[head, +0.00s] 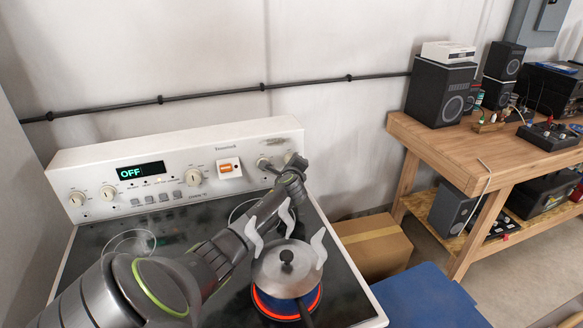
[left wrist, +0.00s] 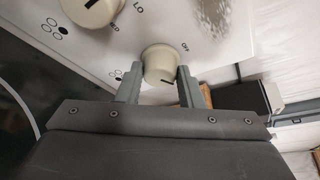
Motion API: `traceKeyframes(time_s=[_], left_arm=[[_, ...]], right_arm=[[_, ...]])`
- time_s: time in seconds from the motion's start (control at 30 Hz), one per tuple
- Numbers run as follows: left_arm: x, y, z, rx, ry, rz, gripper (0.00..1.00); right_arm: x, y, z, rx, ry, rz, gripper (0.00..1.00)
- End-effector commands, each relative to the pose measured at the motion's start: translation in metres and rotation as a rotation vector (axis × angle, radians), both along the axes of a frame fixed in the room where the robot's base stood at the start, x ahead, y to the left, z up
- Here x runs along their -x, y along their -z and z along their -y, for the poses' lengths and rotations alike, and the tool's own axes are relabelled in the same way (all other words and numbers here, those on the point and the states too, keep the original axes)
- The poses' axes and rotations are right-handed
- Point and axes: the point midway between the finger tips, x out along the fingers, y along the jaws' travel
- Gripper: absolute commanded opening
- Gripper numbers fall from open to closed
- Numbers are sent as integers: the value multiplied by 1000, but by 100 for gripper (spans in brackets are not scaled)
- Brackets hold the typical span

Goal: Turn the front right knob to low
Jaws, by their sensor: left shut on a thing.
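The white stove's back panel (head: 110,160) carries cream knobs at both ends. My left gripper (head: 291,165) reaches over the cooktop to the right-end knobs and partly hides them. In the left wrist view, its two fingers are shut on the sides of a cream knob (left wrist: 157,62). That knob's dark pointer mark faces down and right, and OFF is printed to its upper right. A second knob (left wrist: 92,10) sits at upper left, with LO and MED printed near it. The burner diagram beside the held knob is too small to read surely. My right gripper is not in view.
A lidded metal pot (head: 285,270) sits on a glowing red burner (head: 290,303) at the front right, with white curved shapes around it. The display (head: 140,172) reads OFF. A cardboard box (head: 372,247) and a wooden workbench (head: 440,150) with speakers stand to the right.

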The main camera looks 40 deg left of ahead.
Motion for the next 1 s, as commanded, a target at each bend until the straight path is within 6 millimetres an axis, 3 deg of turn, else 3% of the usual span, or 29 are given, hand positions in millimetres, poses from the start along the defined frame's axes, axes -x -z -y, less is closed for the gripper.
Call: traceKeyframes(time_s=[0.6, 0.63, 0.77, 1.0], left_arm=[[1, 1, 0, 20, -1, 35, 11], [1, 1, 0, 20, -1, 35, 36], [0, 1, 0, 20, -1, 35, 53], [0, 1, 0, 19, 0, 36, 55]], right_arm=[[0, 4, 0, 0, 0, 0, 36], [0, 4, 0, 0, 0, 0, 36], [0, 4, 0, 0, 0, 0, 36], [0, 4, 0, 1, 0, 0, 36]])
